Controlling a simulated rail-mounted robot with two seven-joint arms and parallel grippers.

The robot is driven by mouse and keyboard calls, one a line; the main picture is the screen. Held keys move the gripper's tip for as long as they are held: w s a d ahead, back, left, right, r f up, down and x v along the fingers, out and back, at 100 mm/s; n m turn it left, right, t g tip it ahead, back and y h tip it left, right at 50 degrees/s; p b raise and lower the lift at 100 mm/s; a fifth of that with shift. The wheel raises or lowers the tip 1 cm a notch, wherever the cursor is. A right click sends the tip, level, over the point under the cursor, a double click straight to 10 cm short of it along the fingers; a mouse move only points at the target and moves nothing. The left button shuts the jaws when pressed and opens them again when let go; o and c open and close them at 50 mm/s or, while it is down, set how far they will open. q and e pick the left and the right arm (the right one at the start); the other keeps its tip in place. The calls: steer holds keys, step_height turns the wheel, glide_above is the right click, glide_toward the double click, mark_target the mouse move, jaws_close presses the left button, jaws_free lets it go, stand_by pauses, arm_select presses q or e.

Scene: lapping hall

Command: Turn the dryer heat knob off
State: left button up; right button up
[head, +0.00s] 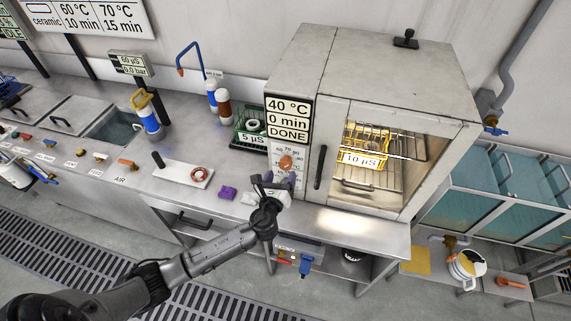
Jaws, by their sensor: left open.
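The dryer (400,75) is a grey box cabinet on the steel counter, with a glass door lit inside. Its display panel (288,119) reads 40 °C, 0 min, DONE. Below the display, an orange knob (286,162) sits on a white dial with numbers such as 60, 70 and 80. My left gripper (271,183) is open, just below and slightly left of the orange knob and apart from it in the picture. It covers the lower part of the control panel. My right gripper is not in view.
A yellow basket (366,150) labelled 10 µS is inside the dryer. A green basket (250,127) labelled 5 µS stands left of it.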

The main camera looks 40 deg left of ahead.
mark_target(285, 167)
arm_select(q)
steer(key=shift+x, duration=2.8)
steer(key=c, duration=0.9)
steer(key=shift+c, duration=0.2)
